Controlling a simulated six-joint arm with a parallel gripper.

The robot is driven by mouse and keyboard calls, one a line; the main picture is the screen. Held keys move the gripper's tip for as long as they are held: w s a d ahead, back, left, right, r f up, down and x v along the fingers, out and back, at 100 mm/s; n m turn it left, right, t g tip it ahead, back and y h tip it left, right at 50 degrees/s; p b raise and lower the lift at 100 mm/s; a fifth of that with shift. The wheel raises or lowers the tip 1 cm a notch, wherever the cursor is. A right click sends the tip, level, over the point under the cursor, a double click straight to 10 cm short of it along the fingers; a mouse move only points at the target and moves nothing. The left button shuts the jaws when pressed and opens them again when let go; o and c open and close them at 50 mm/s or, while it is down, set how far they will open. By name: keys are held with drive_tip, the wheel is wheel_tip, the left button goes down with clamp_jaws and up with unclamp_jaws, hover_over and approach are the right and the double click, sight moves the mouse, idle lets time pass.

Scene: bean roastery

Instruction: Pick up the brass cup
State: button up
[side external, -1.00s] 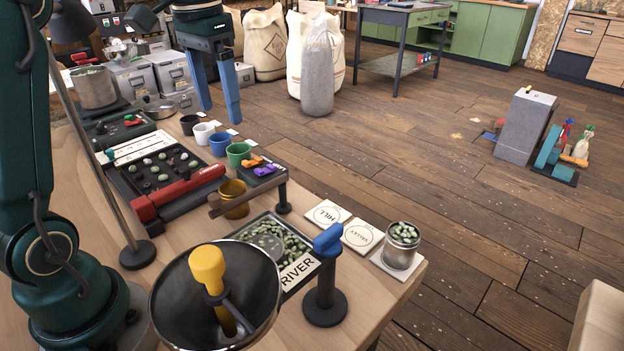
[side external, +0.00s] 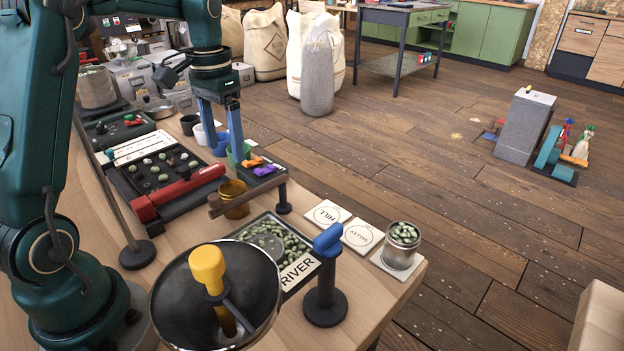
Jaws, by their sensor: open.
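I cannot tell whether the fingers touch any cup.
A black cup (side external: 189,123) ends the row. A dark block with orange and purple clips (side external: 264,171) and a red-handled tray (side external: 180,190) are close by. A tray of green beans (side external: 268,238), a blue-topped post (side external: 325,280) and a metal bowl (side external: 255,310) stand nearer.

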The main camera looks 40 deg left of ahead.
sight(233, 190)
wheel_tip(233, 190, down, 11)
drive_tip(key=shift+f, duration=0.15)
drive_tip(key=c, duration=1.2)
